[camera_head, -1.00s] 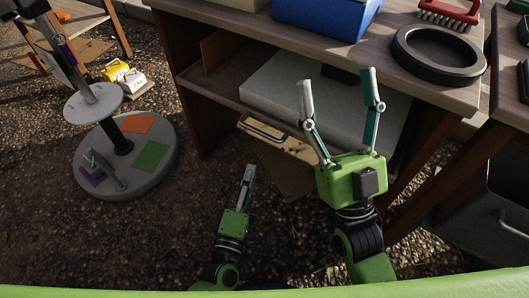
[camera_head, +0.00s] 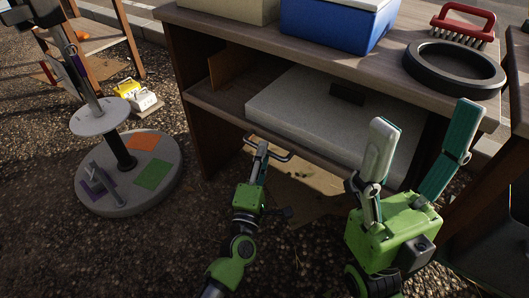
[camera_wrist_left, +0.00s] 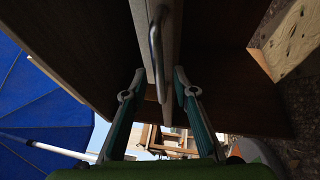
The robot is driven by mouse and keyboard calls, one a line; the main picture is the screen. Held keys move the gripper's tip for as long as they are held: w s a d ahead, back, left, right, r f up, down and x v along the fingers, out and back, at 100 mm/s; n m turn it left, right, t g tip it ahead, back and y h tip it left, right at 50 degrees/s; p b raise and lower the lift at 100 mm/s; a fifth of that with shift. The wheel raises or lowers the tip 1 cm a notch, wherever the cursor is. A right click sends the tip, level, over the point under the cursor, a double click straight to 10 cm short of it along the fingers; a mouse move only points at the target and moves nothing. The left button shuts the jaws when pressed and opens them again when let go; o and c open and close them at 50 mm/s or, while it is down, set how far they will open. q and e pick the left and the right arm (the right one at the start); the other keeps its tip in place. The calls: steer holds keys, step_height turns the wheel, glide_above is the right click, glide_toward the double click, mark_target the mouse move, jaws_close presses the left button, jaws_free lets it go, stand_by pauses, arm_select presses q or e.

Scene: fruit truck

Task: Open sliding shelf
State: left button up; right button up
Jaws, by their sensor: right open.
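The shelf (camera_head: 212,108) is under the tabletop and carries a grey slab. A metal bar handle (camera_head: 281,157) shows at its front, below the slab. My left gripper (camera_head: 263,147) is at this handle. In the left wrist view the handle (camera_wrist_left: 155,45) runs between the two spread fingers of my left gripper (camera_wrist_left: 159,72), with gaps on both sides. Whether either finger touches it cannot be told. My right gripper (camera_head: 424,113) is open and empty, in front of the table's right part.
On the tabletop (camera_head: 240,33) stand a blue box (camera_head: 320,25), a black ring (camera_head: 455,70) and a red brush (camera_head: 462,24). A round stand (camera_head: 125,175) is on the ground at left. Another table leg is close at right. Ground in front is clear.

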arm_select(q)
steer(key=shift+x, duration=0.9)
steer(key=shift+c, duration=0.2)
jaws_close()
